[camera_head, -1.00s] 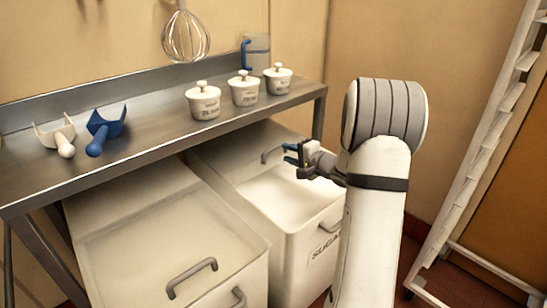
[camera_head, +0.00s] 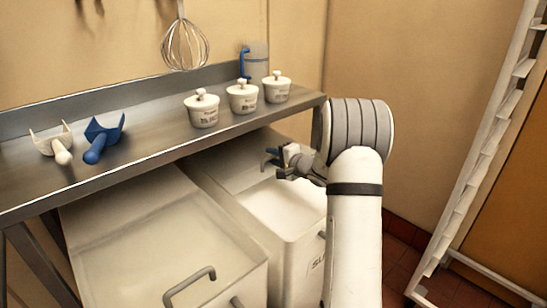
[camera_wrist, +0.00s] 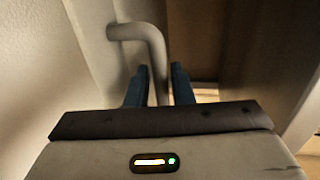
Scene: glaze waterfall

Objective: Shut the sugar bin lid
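The sugar bin (camera_head: 305,255) is the right-hand white bin under the steel table, with part of its label showing. Its top is open at the front, with white sugar (camera_head: 285,205) visible inside. Its lid (camera_head: 232,177) is pushed back under the table. My gripper (camera_head: 270,160) is at the lid's handle, which is mostly hidden by the fingers in the head view. In the wrist view, the blue fingers of my gripper (camera_wrist: 158,83) are apart. The grey bent lid handle (camera_wrist: 150,42) runs down between them; I cannot tell whether they touch it.
A second bin (camera_head: 150,250) with a closed lid stands left of the sugar bin. The steel table (camera_head: 150,150) overhangs both, carrying two scoops (camera_head: 103,137), three white lidded pots (camera_head: 242,98) and a jug (camera_head: 256,62). A white rack (camera_head: 490,150) stands at right.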

